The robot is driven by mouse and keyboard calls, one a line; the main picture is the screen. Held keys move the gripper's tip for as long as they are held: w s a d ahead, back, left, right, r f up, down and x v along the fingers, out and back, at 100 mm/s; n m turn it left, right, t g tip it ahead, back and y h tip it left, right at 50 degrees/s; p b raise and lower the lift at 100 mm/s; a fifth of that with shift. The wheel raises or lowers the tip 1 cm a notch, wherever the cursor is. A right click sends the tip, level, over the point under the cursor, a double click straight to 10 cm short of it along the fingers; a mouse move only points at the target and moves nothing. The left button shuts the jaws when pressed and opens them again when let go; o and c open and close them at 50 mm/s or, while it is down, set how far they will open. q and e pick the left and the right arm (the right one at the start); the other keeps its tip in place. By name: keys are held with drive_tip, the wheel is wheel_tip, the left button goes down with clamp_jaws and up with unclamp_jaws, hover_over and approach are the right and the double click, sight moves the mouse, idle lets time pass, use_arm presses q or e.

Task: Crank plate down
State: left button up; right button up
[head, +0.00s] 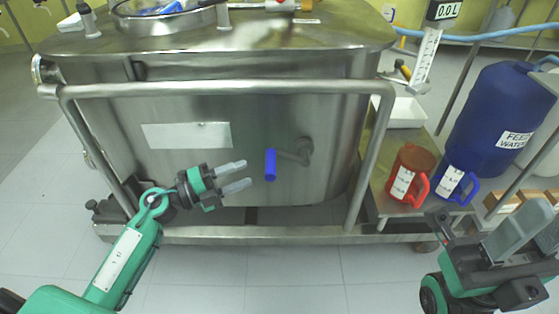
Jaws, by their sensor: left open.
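A crank with a blue handle (270,164) and a grey metal arm (294,152) sits on the front of the steel reactor vessel (330,125). The blue handle is upright, left of the crank's pivot. My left gripper (241,174) is open and empty, with its two grey fingers pointing right toward the blue handle. A small gap shows between the fingertips and the handle. My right gripper (518,240) is at the lower right edge, far from the crank, and its fingers are partly cut off. No plate that the crank moves can be made out.
A steel rail frame (225,88) runs across the vessel's front. At the right, a red jug (408,175) and a blue jug (453,178) stand on a steel shelf, with a white tray (405,113) behind. A blue feed water drum (500,118) stands beyond.

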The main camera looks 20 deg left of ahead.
use_arm(q)
drive_tip(key=b+x, duration=0.1)
drive_tip(key=x, duration=0.9)
drive_tip(key=shift+d+b, duration=0.15)
drive_tip(key=shift+b, duration=0.25)
drive_tip(key=shift+w, duration=0.15)
drive_tip(key=shift+r, duration=0.1)
clamp_jaws()
